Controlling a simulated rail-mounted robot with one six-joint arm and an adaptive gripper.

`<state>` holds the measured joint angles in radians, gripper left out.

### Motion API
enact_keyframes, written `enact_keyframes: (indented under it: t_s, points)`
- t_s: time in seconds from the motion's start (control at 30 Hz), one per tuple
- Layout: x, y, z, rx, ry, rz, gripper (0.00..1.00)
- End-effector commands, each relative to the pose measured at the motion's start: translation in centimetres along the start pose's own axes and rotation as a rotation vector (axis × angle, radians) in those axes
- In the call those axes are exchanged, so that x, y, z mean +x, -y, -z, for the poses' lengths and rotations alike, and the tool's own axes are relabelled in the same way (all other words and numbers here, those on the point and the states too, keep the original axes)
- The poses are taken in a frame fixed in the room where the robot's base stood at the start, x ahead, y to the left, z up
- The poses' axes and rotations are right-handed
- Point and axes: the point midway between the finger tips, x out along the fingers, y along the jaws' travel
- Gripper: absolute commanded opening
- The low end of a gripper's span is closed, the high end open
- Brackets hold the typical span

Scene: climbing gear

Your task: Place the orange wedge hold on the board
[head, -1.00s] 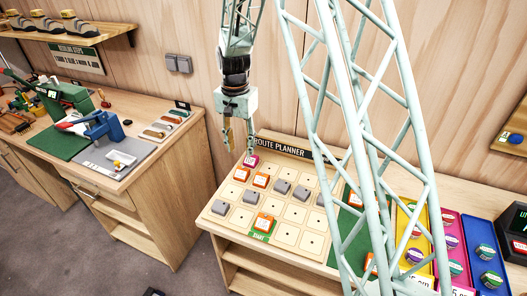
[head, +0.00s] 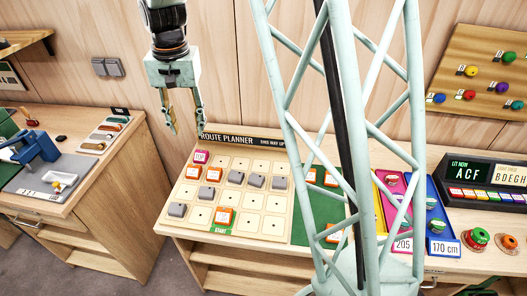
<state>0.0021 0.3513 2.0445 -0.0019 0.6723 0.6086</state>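The route planner board (head: 240,199) lies on the bench. On it are a pink hold (head: 201,157) at the back left, several orange holds, one of them at the front (head: 224,215), and several grey holds (head: 256,181). On the green mat (head: 303,208) right of the board are more orange pieces, one at the back (head: 331,179) and one at the front (head: 332,234), partly behind my arm's lattice. I cannot tell which is the wedge. My gripper (head: 188,131) is open, empty, and pointing down above the board's back left corner.
Blue, pink and yellow trays hold round pieces, the blue one (head: 441,216) nearest the display (head: 483,178). A separate workbench (head: 85,185) stands at left. Lattice hides part of the mat and trays.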

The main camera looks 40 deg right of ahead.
Motion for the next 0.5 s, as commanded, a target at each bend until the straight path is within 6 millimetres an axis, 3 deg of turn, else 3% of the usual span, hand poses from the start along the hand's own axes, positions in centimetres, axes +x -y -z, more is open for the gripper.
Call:
enact_keyframes:
  t_s: [0.5]
  points:
    - [-8.6, -3.7, -5.4, -0.124, -0.05, 0.03, 0.36]
